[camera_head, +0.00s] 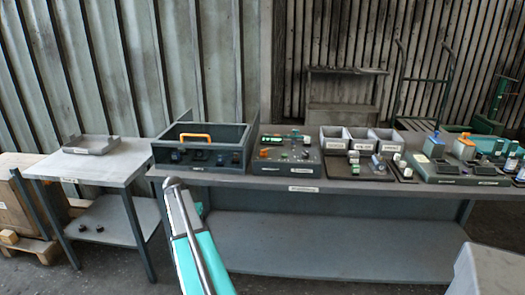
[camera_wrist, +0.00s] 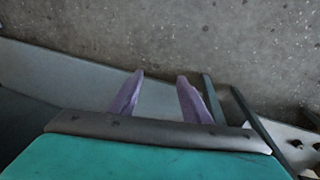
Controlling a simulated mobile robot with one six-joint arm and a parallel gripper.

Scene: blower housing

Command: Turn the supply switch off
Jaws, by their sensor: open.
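The supply switch is not plainly identifiable. A dark control panel (camera_head: 288,168) on the bench carries a green display, an orange part and several small knobs or switches, too small to read their positions. Left of it is an open grey housing (camera_head: 238,133) with an orange handle (camera_head: 195,136) and dark parts along its front. My gripper (camera_wrist: 160,76) shows two purple fingers, apart, with nothing between them. It is over floor and a grey surface, touching no control in the wrist view. In the head view my arm rises in front of the bench; the fingers cannot be made out.
The long bench (camera_head: 240,183) also holds grey bins (camera_head: 347,133), small blocks and fixtures to the right. A side table (camera_head: 125,172) at left bears a shallow tray (camera_head: 91,145). A pallet with a box stands far left. A light grey block (camera_head: 490,272) is at lower right.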

